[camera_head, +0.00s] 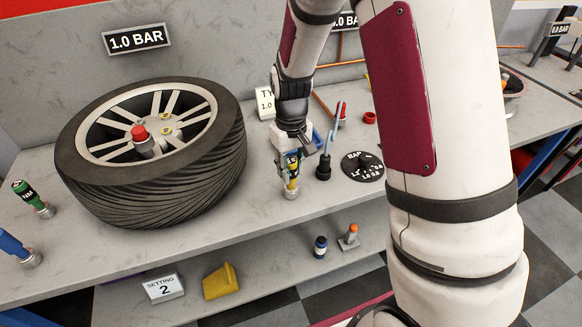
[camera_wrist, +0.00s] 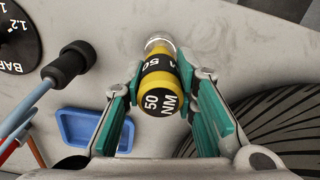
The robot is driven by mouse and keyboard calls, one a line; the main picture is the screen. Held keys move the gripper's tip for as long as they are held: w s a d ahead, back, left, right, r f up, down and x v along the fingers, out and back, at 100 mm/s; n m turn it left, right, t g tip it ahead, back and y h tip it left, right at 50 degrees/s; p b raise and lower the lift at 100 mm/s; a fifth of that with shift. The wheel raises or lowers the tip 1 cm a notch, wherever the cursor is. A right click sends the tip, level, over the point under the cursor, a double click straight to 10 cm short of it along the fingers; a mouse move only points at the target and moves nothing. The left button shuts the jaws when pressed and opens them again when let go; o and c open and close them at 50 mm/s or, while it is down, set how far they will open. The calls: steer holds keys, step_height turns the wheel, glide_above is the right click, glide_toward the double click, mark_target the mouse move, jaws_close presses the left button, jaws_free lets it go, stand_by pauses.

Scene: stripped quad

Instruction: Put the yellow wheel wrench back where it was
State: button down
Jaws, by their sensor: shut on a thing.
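The yellow wheel wrench (camera_head: 292,181) is short and upright, with a black band and a silver socket end. A green wrench (camera_head: 30,196) and a blue wrench (camera_head: 16,246) stand at the left.
The tyre (camera_head: 180,180) lies left of my gripper, with a red-topped piece on its hub. A black-ended hose tool (camera_head: 323,168), blue tray (camera_wrist: 68,127) and black BAR disc (camera_head: 348,160) are close on the right.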

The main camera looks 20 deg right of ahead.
steer(key=shift+f, duration=0.1)
steer(key=c, duration=1.3)
jaws_free()
step_height(320, 180, up, 12)
steer(key=shift+r, duration=0.15)
steer(key=s+r+m+t, duration=0.1)
steer(key=s+r+t, duration=0.1)
steer(key=s+r, duration=0.9)
steer(key=s+m+t, duration=0.1)
steer(key=s+t, duration=0.1)
steer(key=s, duration=1.2)
steer(key=shift+d+r, duration=0.15)
